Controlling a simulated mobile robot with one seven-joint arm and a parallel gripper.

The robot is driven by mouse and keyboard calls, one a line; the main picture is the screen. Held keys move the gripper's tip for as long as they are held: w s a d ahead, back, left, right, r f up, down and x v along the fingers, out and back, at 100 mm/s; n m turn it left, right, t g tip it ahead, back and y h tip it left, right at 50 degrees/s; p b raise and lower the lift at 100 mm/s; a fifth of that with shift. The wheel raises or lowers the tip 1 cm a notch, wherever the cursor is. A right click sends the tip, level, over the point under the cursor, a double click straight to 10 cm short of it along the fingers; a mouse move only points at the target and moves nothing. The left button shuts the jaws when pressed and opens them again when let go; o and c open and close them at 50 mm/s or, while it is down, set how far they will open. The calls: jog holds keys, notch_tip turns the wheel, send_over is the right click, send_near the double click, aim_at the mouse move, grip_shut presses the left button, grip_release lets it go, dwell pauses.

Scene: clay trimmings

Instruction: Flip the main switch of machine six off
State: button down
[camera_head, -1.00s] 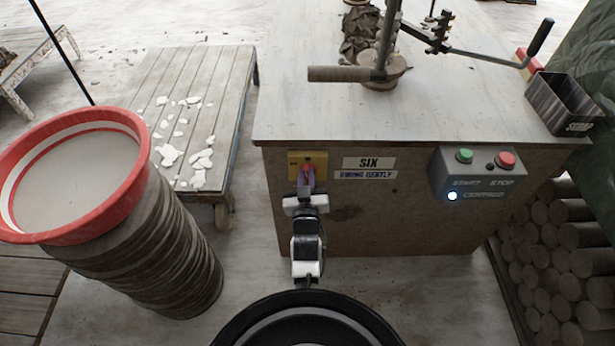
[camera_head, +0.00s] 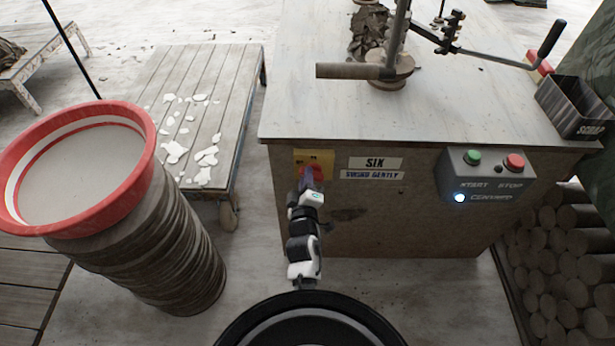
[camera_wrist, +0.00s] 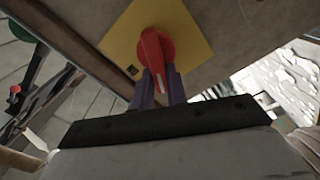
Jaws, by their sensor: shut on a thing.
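The main switch is a red rotary handle (camera_head: 316,172) on a yellow plate (camera_head: 300,157), on the machine's front panel left of the "SIX" label (camera_head: 375,163). In the wrist view the red handle (camera_wrist: 152,46) stands out from the yellow plate (camera_wrist: 190,38), which looks tilted there. My gripper (camera_head: 308,178) is at the switch. In the wrist view its purple fingers (camera_wrist: 160,80) are closed on the two sides of the handle. The handle's white-marked end shows between them. In the head view the gripper hides part of the handle and plate, so its exact setting is unclear.
A box with a green START button (camera_head: 472,157), a red STOP button (camera_head: 514,162) and a lit blue-white lamp (camera_head: 460,198) is to the right. The red-rimmed bucket (camera_head: 140,112) stands at left. A low pallet table (camera_head: 190,110) bears white shards.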

jog(key=n, duration=0.5)
jog(key=shift+a+f, duration=0.15)
jog(key=shift+f, duration=0.2)
jog(key=shift+w+n, duration=0.1)
jog(key=shift+n, duration=0.2)
jog(key=c, duration=1.4)
grip_release()
jog(key=shift+f, duration=0.1)
jog(key=shift+f, duration=0.1)
